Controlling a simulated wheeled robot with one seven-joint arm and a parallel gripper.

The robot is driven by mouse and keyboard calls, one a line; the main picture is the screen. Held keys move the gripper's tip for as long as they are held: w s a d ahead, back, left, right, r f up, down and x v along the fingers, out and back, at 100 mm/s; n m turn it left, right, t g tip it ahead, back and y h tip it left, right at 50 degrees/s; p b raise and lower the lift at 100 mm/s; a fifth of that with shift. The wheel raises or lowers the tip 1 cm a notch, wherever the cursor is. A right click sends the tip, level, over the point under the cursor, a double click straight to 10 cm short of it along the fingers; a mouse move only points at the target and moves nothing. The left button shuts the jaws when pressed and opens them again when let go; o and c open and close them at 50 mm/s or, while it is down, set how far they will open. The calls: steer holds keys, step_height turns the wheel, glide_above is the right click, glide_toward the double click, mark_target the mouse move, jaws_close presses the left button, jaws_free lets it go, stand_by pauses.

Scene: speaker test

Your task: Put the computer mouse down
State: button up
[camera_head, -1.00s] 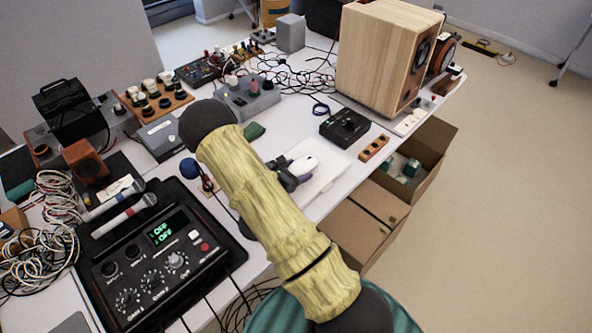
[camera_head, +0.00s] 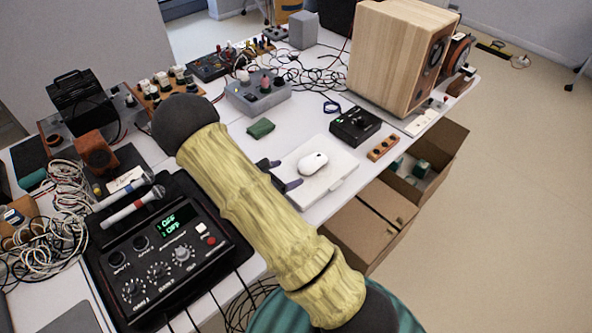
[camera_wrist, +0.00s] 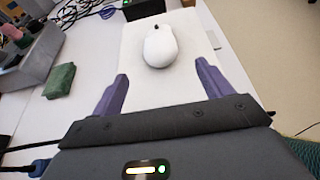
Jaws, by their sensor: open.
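The white computer mouse (camera_head: 313,163) rests on a flat white pad or case (camera_head: 337,181) on the table. In the wrist view the mouse (camera_wrist: 160,47) lies on the same white surface (camera_wrist: 196,88), beyond my fingertips. My gripper (camera_wrist: 161,85) is open and empty, with its two purple fingers apart and the mouse clear of them. In the head view my gripper (camera_head: 276,174) shows partly at the left edge of the pad; my yellow arm hides the rest.
A black box (camera_head: 352,124) and a wooden speaker (camera_head: 395,60) stand behind the pad. A green cloth (camera_head: 261,128) lies to its left. A black control unit (camera_head: 160,255) with cables fills the front left. Open cardboard boxes (camera_head: 437,150) stand beside the table's right edge.

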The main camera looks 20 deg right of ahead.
steer(key=v, duration=0.2)
steer(key=shift+s+a+r, duration=0.15)
steer(key=shift+a, duration=0.2)
steer(key=s+d+r+m+g+y, duration=0.1)
steer(key=s+r+m+g+y, duration=0.45)
steer(key=s+m, duration=0.6)
steer(key=s+a+r+m+t+y, duration=0.3)
steer(key=r+m+y, duration=0.4)
steer(key=m, duration=0.3)
steer(key=shift+s+a+r, duration=0.45)
steer(key=shift+s+a, duration=0.2)
steer(key=shift+s, duration=0.45)
